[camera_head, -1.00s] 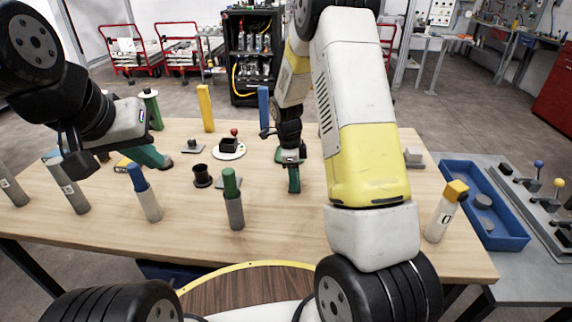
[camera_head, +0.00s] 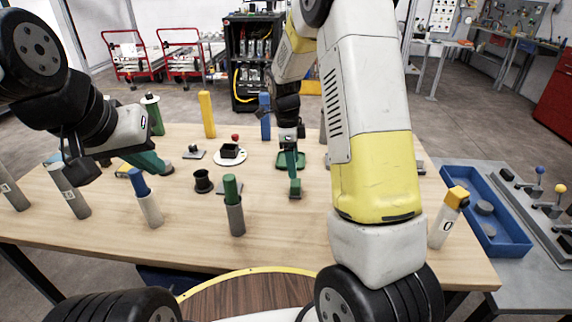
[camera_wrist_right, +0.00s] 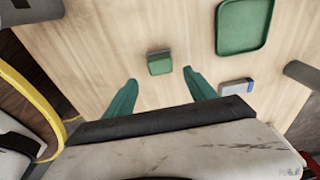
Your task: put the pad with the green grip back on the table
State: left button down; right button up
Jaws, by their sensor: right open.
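The pad with the green grip (camera_head: 295,190) stands on the wooden table (camera_head: 270,225), near the table's middle. In the right wrist view it shows as a green block with a grey edge (camera_wrist_right: 160,65). My right gripper (camera_head: 291,163) is above and behind it in the head view. In the wrist view its teal fingers (camera_wrist_right: 158,82) are spread apart with nothing between them, and the pad lies beyond the tips. My left gripper (camera_head: 150,160) is over the left part of the table; its fingers overlap in the view, so its opening is unclear.
A green tray (camera_wrist_right: 243,28) lies close to the pad. A cylinder with a green top (camera_head: 234,205) and one with a blue top (camera_head: 147,198) stand nearer the front. A white disc (camera_head: 230,158) carries a black box. A blue bin (camera_head: 488,215) is at right.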

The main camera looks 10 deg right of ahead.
jog(key=s+r+n+t+y, duration=0.2)
jog(key=s+r+n, duration=0.3)
jog(key=r, duration=0.7)
jog(key=s+r+n+t, duration=0.2)
jog(key=s+r+n, duration=0.2)
jog(key=s+n, duration=0.4)
jog(key=s+a+r+n+t+y, duration=0.1)
jog(key=s+r+n, duration=0.3)
jog(key=s+n, duration=0.4)
jog(key=s+t, duration=0.1)
jog(key=s, duration=0.2)
jog(key=shift+s+r+n+t+y, duration=0.15)
jog(key=shift+s+n+t+y, duration=0.15)
jog(key=shift+n, duration=0.1)
jog(key=shift+a, duration=0.1)
